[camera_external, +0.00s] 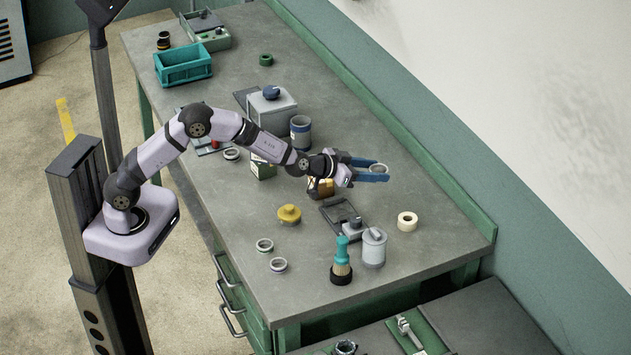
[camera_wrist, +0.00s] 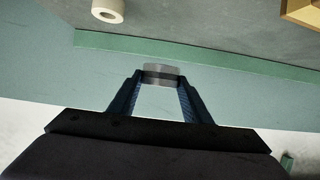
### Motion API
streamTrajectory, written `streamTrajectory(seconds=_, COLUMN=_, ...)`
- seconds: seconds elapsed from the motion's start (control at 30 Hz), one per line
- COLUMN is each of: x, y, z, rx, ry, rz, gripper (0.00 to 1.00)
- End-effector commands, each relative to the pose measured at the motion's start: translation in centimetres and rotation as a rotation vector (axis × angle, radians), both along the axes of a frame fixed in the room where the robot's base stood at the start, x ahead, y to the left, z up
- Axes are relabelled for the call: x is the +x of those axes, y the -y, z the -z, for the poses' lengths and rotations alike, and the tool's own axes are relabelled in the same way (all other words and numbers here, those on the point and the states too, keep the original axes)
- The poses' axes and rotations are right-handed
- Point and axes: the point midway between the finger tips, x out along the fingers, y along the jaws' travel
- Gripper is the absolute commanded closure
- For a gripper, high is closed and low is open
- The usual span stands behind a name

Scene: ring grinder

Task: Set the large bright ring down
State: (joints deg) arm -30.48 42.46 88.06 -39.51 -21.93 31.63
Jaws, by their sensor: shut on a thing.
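The large bright ring (camera_external: 378,168) is silver-grey and sits between the blue fingertips of my gripper (camera_external: 374,170), held above the right part of the workbench. In the wrist view my gripper (camera_wrist: 160,82) is shut on the ring (camera_wrist: 162,70), which shows edge-on as a short metal band with a darker stripe. The fingers grip it from both sides. Other rings lie on the workbench (camera_external: 240,220): one ring (camera_external: 264,245) and another ring (camera_external: 278,265) near the front edge, and one ring (camera_external: 231,154) beside my arm.
Below my gripper stand an amber-and-black item (camera_external: 320,187) and a dark stand (camera_external: 342,215). A tape roll (camera_external: 407,221), a grey canister (camera_external: 374,248), a teal-handled brush (camera_external: 342,262) and a yellow knob (camera_external: 289,214) are nearby. The bench's front middle has bare room.

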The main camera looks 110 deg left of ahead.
Motion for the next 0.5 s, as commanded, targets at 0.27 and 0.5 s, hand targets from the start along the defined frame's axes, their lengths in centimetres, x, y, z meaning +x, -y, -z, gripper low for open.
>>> streamTrajectory(seconds=0.27, x=3.4, y=4.8, z=-5.6, rx=0.002, ry=0.008, rz=0.082, gripper=0.83)
streamTrajectory(seconds=0.5, x=3.8, y=11.1, z=-6.7, rx=0.001, ry=-0.002, rz=0.172, gripper=0.83)
